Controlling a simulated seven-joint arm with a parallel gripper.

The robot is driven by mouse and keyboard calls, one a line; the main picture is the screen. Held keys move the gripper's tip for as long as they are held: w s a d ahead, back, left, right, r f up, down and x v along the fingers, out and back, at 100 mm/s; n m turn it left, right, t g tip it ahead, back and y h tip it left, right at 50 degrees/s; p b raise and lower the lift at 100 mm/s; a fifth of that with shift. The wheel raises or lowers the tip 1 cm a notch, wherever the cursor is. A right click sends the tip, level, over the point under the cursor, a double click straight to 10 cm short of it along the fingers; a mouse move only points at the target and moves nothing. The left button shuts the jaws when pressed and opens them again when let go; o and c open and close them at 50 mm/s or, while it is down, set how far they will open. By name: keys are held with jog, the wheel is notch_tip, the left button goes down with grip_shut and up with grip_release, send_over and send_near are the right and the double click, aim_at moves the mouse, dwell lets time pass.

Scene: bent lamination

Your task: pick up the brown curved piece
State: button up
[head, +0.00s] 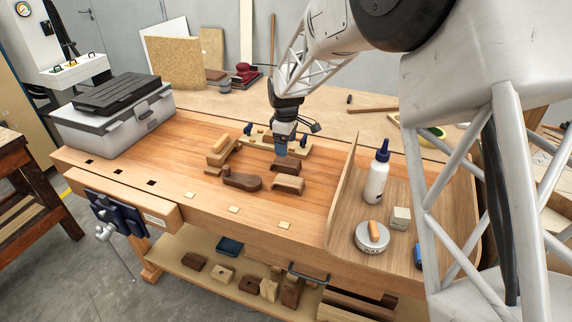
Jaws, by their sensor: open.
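Several brown pieces lie close together on the middle of the workbench, and I cannot tell for sure which one is the task's curved piece. One is a dark brown piece (242,181) with a rounded, curved outline at the left. A lighter brown, arched-looking piece (288,185) lies to its right. A dark brown piece (286,166) lies just behind that one. My gripper (281,152) points down above the rear dark piece, open with nothing seen in it. Its fingertips are small here, and the gap to the piece is unclear.
A light wooden form (218,152) stands left of the pieces, and a pale bar with blue clamps (262,140) lies behind. A tray (345,200) at right holds a glue bottle (377,178) and a wax tin (372,240). A toolbox (115,122) stands left. The bench's front left is mostly clear.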

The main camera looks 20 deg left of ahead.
aim_at(286, 161)
jog(key=shift+f, duration=1.3)
jog(key=shift+d+f, duration=0.1)
jog(key=shift+f, duration=2.5)
jog(key=c, duration=1)
jog(key=shift+r, duration=0.1)
jog(key=shift+r, duration=4.9)
jog(key=shift+m, duration=0.3)
jog(key=w+a, duration=0.3)
jog(key=w, duration=0.1)
jog(key=w+a+r, duration=0.1)
jog(key=w+a, duration=0.5)
jog(key=w, duration=0.1)
jog(key=shift+w+r, duration=0.2)
jog(key=shift+w, duration=0.15)
